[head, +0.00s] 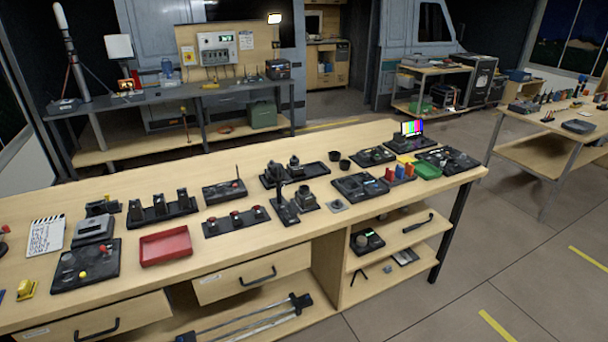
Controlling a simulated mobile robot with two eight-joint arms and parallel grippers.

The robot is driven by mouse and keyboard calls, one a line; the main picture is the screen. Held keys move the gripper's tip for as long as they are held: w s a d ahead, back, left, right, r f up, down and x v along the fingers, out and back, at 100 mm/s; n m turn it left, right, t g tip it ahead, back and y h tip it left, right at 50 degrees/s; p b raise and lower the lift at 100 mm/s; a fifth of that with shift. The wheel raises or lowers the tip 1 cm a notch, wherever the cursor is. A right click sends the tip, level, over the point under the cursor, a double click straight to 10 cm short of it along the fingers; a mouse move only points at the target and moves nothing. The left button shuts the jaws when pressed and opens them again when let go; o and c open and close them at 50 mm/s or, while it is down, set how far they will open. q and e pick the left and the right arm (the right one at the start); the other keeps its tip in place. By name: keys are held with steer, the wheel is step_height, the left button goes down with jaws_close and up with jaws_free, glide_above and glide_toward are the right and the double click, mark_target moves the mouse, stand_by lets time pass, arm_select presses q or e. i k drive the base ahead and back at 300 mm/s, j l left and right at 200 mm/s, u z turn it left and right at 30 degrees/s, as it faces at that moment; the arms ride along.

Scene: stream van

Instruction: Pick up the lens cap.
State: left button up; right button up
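No item on the workbench (130,190) can be surely told as the lens cap at this size. Two small dark round pieces, one at the back (335,156) and one just in front of it (344,165), sit on the bench near its back edge; either might be a cap. A camera-like dark device (306,198) stands left of a small grey square plate (337,206). A dark tray (313,170) holding a lens-like part is behind them. Neither of my grippers is in view.
Bare wood lies along the front.

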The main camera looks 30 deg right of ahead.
mark_target(336, 204)
steer(key=i+l, duration=0.1)
steer(key=l, duration=0.35)
steer(key=i+l, duration=0.1)
steer(key=l, duration=0.3)
steer(key=i+l, duration=0.1)
steer(key=l, duration=0.35)
steer(key=i+l, duration=0.1)
steer(key=l, duration=0.35)
steer(key=i+l, duration=0.15)
steer(key=l, duration=0.25)
